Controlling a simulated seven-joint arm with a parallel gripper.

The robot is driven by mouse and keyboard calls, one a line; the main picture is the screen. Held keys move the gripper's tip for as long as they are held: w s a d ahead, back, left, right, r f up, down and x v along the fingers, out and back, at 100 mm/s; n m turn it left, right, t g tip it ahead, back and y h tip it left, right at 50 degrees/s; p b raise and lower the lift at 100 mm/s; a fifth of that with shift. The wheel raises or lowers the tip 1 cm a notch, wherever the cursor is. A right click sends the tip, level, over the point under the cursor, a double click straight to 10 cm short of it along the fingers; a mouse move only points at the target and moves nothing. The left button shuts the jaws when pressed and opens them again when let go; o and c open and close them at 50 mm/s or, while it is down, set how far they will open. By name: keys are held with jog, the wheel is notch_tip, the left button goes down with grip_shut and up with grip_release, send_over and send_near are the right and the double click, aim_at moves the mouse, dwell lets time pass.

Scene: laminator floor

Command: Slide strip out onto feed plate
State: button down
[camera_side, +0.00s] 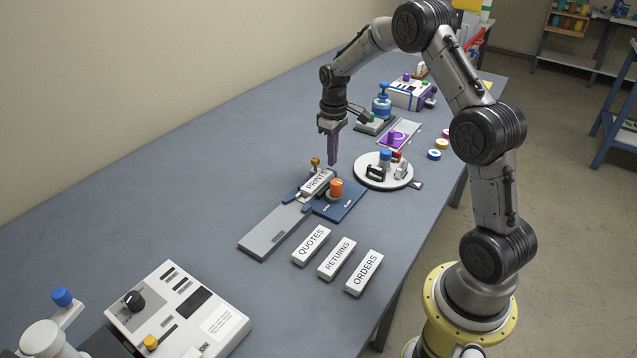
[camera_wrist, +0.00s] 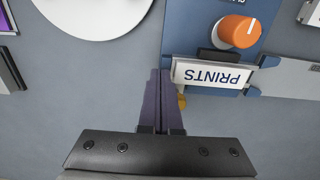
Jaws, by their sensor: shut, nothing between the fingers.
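A white strip marked PRINTS (camera_side: 318,181) lies in a blue holder (camera_side: 350,204). The strip also shows in the wrist view (camera_wrist: 212,75), with a dark piece beside its upper edge. The grey feed plate (camera_side: 270,233) extends from the holder toward the lower left in the side view, and to the right of the strip in the wrist view (camera_wrist: 290,80). My gripper (camera_side: 333,163) is shut and empty, pointing down by the strip's far end. In the wrist view its purple fingers (camera_wrist: 160,75) are just left of that end; I cannot tell whether they touch it.
An orange knob (camera_side: 337,187) and a small brass knob (camera_side: 315,161) stand close by the strip. White blocks marked QUOTES (camera_side: 311,246), RETURNS (camera_side: 337,259) and ORDERS (camera_side: 364,273) lie in front. A round white tray (camera_side: 399,181) with small items is to the right.

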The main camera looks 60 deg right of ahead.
aim_at(316, 181)
jog(key=shift+f, duration=0.8)
jog(key=shift+r, duration=0.25)
dwell(0.4)
jog(key=shift+a, duration=0.15)
jog(key=shift+a, duration=1.15)
jog(key=shift+a, duration=1.3)
jog(key=shift+a, duration=1.15)
jog(key=shift+a, duration=0.15)
